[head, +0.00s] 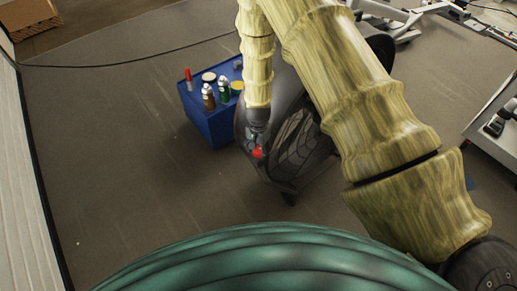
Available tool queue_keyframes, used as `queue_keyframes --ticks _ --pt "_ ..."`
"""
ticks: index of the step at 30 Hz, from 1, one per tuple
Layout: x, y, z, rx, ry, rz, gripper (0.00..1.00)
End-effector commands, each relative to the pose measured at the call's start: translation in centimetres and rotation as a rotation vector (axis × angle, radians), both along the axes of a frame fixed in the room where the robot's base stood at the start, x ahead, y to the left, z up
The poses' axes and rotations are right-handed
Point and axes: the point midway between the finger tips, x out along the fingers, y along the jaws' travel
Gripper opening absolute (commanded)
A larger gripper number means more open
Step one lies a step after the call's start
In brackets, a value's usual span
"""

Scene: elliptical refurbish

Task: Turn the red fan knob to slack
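The red fan knob (257,153) shows as a small red spot on the dark fan housing (300,150) of the machine in the middle of the head view. My gripper (256,142) is small and dark here, at the lower end of my pale, ridged arm. It is right at the knob and partly covers it. I cannot tell whether its fingers touch the knob or how far apart they are. The knob's turn position cannot be read at this size.
A blue cart (210,128) with several bottles, cans and a red item stands just left of the housing. A grey table (497,135) is at the right edge. A white exercise machine (400,18) is at the back. A cable crosses the floor; open floor lies on the left.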

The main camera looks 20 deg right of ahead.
Motion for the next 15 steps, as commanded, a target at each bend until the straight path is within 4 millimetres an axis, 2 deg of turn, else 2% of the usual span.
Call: queue_keyframes --ticks 8,15 --pt "0.0 0.0 0.5 0.001 0.001 0.000 0.54" --pt "0.0 0.0 3.5 0.000 -0.001 0.000 0.54"
